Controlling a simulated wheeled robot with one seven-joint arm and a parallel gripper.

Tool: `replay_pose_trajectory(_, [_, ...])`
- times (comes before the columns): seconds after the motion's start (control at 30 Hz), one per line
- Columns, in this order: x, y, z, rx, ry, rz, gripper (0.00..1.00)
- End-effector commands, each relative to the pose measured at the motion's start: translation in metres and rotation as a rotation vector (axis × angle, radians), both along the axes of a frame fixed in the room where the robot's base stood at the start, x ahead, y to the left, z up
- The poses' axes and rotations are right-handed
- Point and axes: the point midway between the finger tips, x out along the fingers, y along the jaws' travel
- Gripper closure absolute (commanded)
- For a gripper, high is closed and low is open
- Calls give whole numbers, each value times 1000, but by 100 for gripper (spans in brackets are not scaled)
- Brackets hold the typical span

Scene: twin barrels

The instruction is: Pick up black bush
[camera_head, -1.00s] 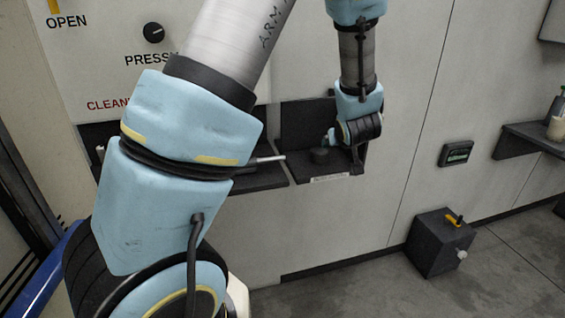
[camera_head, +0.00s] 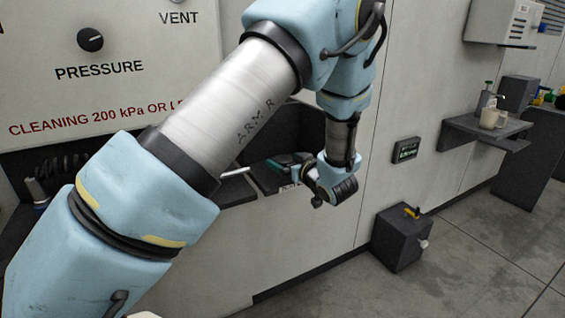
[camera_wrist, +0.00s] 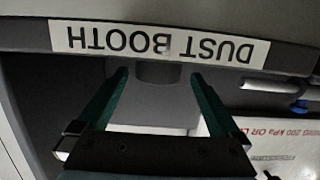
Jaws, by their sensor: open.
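The black bush (camera_wrist: 160,73) is a short, dark cylinder in the wrist view. It is close to the shelf edge labelled "DUST BOOTH" and dark against a dark surface. My gripper (camera_wrist: 160,80) is open, with one green finger on each side of the bush and a visible gap at each fingertip. I see no contact. In the head view my gripper (camera_head: 280,163) is low at the booth shelf (camera_head: 268,180), its fingers pointing left. I cannot make out the bush there.
A white rod (camera_head: 235,172) lies left of my gripper. A coiled hose (camera_head: 62,166) is farther left. A dark box with a yellow handle (camera_head: 400,240) stands on the floor. A wall shelf (camera_head: 465,128) holds a bottle and cup.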

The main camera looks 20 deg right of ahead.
Motion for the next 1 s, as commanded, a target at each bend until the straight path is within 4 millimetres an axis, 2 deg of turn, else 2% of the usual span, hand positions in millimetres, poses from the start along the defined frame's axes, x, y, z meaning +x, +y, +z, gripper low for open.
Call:
replay_pose_trajectory(0.17, [15,1,0,1,1,1,0])
replay_pose_trajectory(0.4, [48,3,-7,1,1,0,0])
replay_pose_trajectory(0.67, [51,2,-9,0,1,-2,1])
replay_pose_trajectory(1.0, [51,2,-9,0,1,-2,39])
